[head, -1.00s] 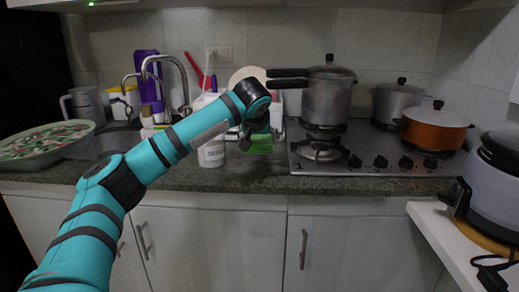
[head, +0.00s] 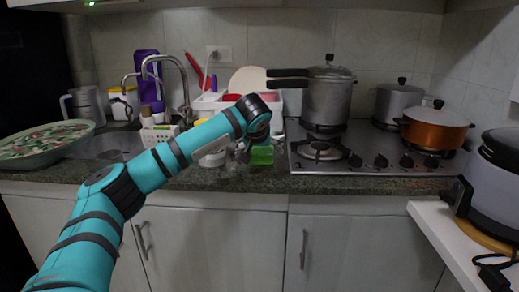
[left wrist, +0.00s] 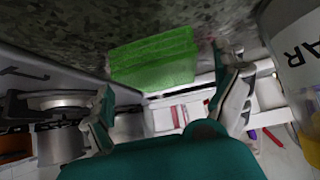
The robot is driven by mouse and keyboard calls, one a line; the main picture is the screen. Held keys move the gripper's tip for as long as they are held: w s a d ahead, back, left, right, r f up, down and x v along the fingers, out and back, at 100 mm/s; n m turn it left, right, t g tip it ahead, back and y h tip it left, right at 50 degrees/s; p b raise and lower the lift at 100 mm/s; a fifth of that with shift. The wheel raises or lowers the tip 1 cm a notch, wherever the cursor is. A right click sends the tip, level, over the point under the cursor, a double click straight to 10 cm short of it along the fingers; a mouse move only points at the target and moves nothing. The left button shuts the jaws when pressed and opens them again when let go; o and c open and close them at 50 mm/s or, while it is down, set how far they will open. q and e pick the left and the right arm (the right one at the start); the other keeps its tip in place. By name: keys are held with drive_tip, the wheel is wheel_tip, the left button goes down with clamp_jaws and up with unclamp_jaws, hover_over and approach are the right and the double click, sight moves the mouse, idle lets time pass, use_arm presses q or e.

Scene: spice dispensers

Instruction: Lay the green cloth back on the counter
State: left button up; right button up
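The green cloth (head: 262,156), a thick folded block, is at the counter's front part, left of the stove. In the left wrist view the green cloth (left wrist: 155,62) lies against the speckled counter surface (left wrist: 130,18). My left gripper (head: 256,146) is low over the counter, right at the cloth. In the left wrist view the fingers of my left gripper (left wrist: 165,78) stand wide apart on either side of the cloth, with a visible gap on the right side. My right gripper is not in view.
A white labelled container (head: 212,159) stands just left of the cloth, partly behind my arm. The gas stove (head: 370,158) with a pressure cooker (head: 328,98) is close on the right. A dish rack (head: 208,103) and the sink (head: 108,147) are behind and left.

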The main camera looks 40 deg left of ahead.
use_arm(q)
drive_tip(key=shift+s+d+r, duration=0.15)
drive_tip(key=shift+s+r, duration=0.05)
drive_tip(key=shift+r, duration=0.25)
drive_tip(key=p+v, duration=0.1)
drive_tip(key=v, duration=1)
drive_tip(key=shift+s, duration=0.15)
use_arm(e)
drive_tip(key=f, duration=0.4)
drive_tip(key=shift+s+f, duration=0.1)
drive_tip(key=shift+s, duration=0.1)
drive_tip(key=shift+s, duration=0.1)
